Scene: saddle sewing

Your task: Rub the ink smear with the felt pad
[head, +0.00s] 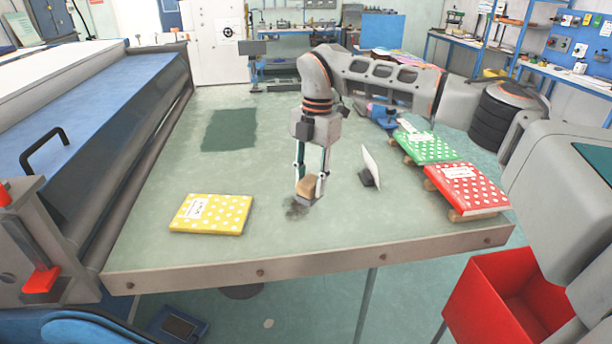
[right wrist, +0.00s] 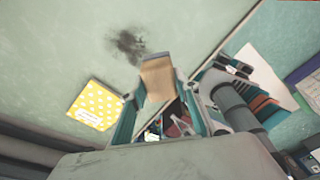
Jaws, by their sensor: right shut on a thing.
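The felt pad (head: 307,188) has a tan wooden back and a grey underside. My right gripper (head: 309,180) is shut on it and points down over the green table. The pad shows between the fingers in the right wrist view (right wrist: 157,78). The ink smear (head: 297,210) is a dark smudge on the tabletop, just to the left of and in front of the pad. It also shows in the right wrist view (right wrist: 130,43), close to the pad's end. I cannot tell whether the pad touches the table. My left gripper is not in view.
A yellow dotted book (head: 211,213) lies left of the smear. Green (head: 426,147) and red (head: 466,188) dotted books lie on the right. A white card in a dark stand (head: 370,168) is near my gripper. A dark green mat (head: 229,130) lies farther back. A red bin (head: 500,300) stands below.

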